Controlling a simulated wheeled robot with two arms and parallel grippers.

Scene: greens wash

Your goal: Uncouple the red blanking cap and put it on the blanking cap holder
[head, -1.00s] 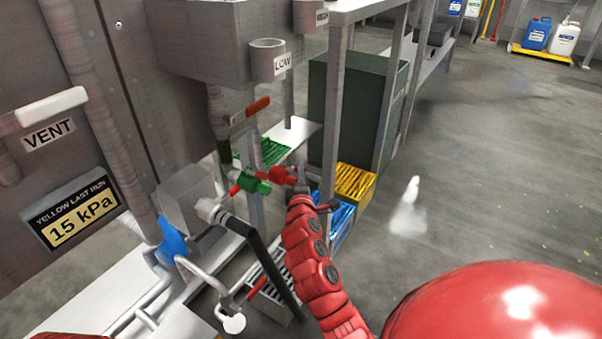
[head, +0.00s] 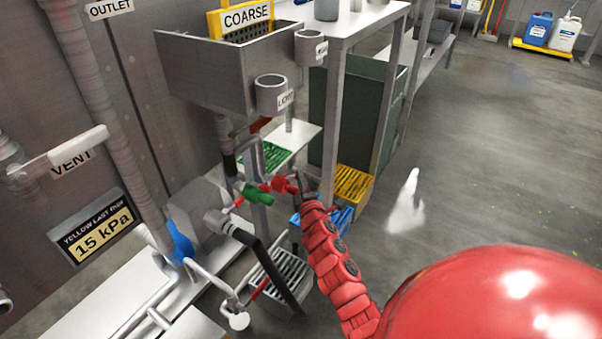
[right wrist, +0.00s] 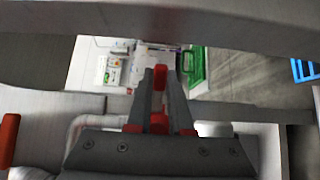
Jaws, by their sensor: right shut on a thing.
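The red blanking cap (head: 280,184) is at the end of the green coupling (head: 258,195), below the sink. In the head view it is right up against the green coupling; I cannot tell whether the two are still joined. My right gripper (head: 297,184) comes from the right and is shut on the red cap. In the right wrist view a red part (right wrist: 159,80) shows between the fingers of my right gripper (right wrist: 160,90). I cannot pick out the blanking cap holder for certain. My left gripper is out of view.
A black hose (head: 262,252) hangs just left of my right forearm. A sink (head: 205,75) with cups, including one marked LOW (head: 272,93), is above. The floor to the right is mostly clear.

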